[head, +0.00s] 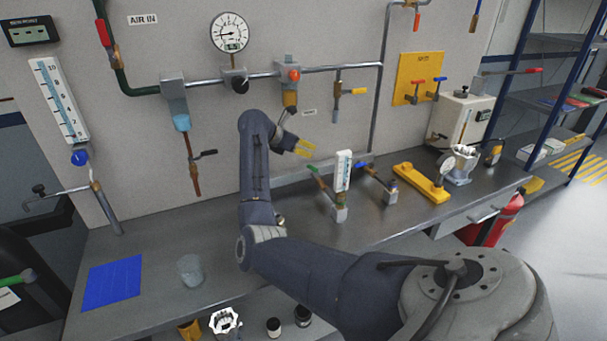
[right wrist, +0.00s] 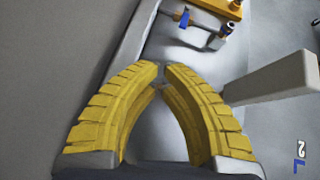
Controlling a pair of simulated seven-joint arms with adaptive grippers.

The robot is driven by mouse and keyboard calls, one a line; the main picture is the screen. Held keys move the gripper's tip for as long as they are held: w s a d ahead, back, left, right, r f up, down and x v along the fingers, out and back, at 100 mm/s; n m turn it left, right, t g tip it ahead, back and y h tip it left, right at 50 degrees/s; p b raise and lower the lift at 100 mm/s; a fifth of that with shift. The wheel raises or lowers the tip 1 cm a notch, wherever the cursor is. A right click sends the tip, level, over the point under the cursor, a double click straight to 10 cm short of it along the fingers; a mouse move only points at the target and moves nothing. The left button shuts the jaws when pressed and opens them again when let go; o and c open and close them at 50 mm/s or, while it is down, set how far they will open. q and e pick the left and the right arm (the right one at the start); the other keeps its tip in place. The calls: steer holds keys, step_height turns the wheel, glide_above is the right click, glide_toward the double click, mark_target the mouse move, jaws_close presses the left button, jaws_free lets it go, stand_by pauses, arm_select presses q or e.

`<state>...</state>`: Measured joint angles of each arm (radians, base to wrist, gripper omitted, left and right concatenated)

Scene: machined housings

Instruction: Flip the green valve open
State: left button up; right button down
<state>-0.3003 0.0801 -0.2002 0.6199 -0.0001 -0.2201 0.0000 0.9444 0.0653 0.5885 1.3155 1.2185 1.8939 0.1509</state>
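A valve with a green lever handle (head: 316,177) stands on the grey bench in the head view. Its handle slants down to the right toward a metal body beside a white scale gauge (head: 343,168). My right gripper (head: 309,148), with yellow ribbed fingers, is above and slightly left of this handle, apart from it. In the right wrist view its fingertips (right wrist: 161,70) come together, with nothing visible held between them. The green handle does not show in the right wrist view. Another green-handled part (head: 18,279) is at the left edge of the head view. My left gripper is not in view.
A blue-handled valve (head: 372,174) stands right of the green one, with a yellow fixture (head: 420,183) beyond. Wall pipes and a pressure gauge (head: 230,32) are behind. A glass beaker (head: 190,270) and blue mat (head: 112,283) lie left; bench space between them and my arm is clear.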

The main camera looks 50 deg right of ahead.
steer(key=t+y, duration=0.1)
steer(key=y, duration=0.1)
glide_toward(316, 172)
steer(key=w+a, duration=0.3)
steer(key=shift+x, duration=5.05)
steer(key=shift+a+f, duration=0.1)
